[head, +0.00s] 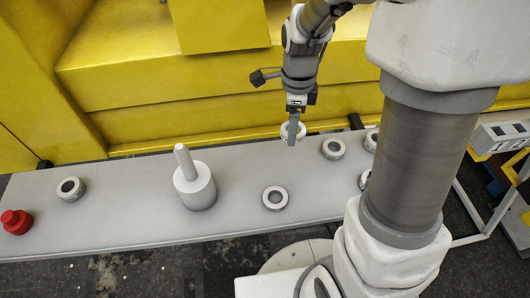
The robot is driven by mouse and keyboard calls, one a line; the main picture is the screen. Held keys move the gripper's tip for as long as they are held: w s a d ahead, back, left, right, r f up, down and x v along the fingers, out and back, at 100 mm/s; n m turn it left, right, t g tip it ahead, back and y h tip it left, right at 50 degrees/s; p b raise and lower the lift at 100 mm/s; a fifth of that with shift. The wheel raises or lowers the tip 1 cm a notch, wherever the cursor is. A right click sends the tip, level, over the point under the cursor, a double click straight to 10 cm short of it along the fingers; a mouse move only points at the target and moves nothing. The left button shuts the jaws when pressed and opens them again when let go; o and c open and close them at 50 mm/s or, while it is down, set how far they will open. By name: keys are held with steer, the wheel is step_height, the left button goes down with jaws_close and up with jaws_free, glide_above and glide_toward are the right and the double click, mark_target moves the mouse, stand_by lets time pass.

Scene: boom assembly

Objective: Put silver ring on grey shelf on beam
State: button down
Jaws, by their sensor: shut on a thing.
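My gripper (294,120) is above the far edge of the long grey table. It is shut on a silver ring (300,131), which it holds in the air. The fingers partly cover this ring. Another silver ring (275,198) lies flat on the table below and left of my gripper, and one more silver ring (333,148) lies to its right. A further ring (70,188) lies at the left. A grey cylinder with a thin upright peg (196,186) stands on the table. I cannot tell which part is the beam or the grey shelf.
The long grey table (120,222) has free room between the left ring and the cylinder. A red knob-like piece (16,221) sits at its left end. More rings at the right are partly hidden by my arm. A yellow structure (190,85) rises behind the table.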

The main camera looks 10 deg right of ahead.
mark_target(289, 157)
step_height(289, 157, down, 9)
steer(key=shift+f, duration=0.15)
steer(key=shift+f, duration=0.1)
stand_by(0.3)
jaws_free()
step_height(289, 157, up, 12)
steer(key=s+r+n+t, duration=0.5)
steer(key=s+r+n, duration=0.9)
steer(key=n, duration=0.7)
steer(key=shift+s+t, duration=0.2)
steer(key=shift+t, duration=0.1)
